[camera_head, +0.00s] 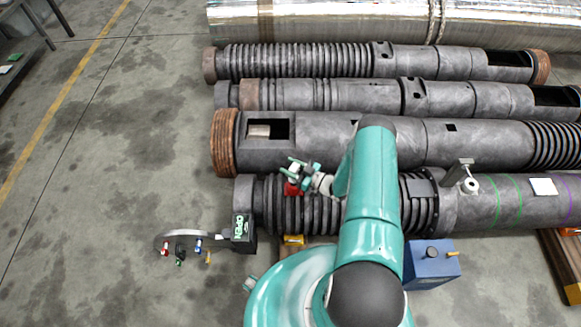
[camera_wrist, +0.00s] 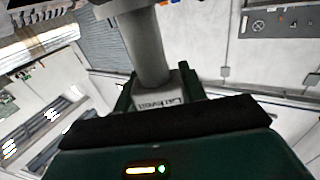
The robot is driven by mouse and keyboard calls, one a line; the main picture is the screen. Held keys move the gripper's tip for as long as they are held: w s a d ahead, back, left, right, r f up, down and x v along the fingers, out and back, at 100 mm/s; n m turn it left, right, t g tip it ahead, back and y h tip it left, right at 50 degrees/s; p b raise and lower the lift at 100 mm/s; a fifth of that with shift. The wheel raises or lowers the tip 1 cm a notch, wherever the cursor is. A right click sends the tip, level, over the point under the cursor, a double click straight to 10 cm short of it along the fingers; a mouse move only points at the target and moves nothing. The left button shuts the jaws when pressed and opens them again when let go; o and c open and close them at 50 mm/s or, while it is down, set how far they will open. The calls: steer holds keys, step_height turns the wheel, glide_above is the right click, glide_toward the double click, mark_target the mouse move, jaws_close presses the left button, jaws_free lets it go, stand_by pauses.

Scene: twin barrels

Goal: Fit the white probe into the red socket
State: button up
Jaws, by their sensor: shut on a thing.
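My gripper (camera_head: 300,170) is over the ribbed part of the nearest barrel, with its teal fingers closed around a small white piece. In the wrist view, my gripper (camera_wrist: 158,90) is shut on a white block with dark lettering, and a thick grey cylinder runs up from it. This looks like the white probe (camera_wrist: 172,98). A red piece (camera_head: 292,188) shows just below the fingers in the head view; I cannot tell if it is the red socket or touches the probe. A small red and white fitting (camera_head: 165,248) sits at the left end of a curved grey strip.
The curved strip (camera_head: 185,234) also carries black, blue, green and yellow fittings, and joins a black box with a green display (camera_head: 241,228). Several dark barrels (camera_head: 330,140) lie side by side. A blue box (camera_head: 430,267) stands right of my arm.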

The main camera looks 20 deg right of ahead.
steer(key=shift+f, duration=1.9)
steer(key=o, duration=1.1)
steer(key=v, duration=1.3)
steer(key=shift+s+d, duration=0.25)
steer(key=shift+s, duration=0.05)
steer(key=shift+s, duration=0.1)
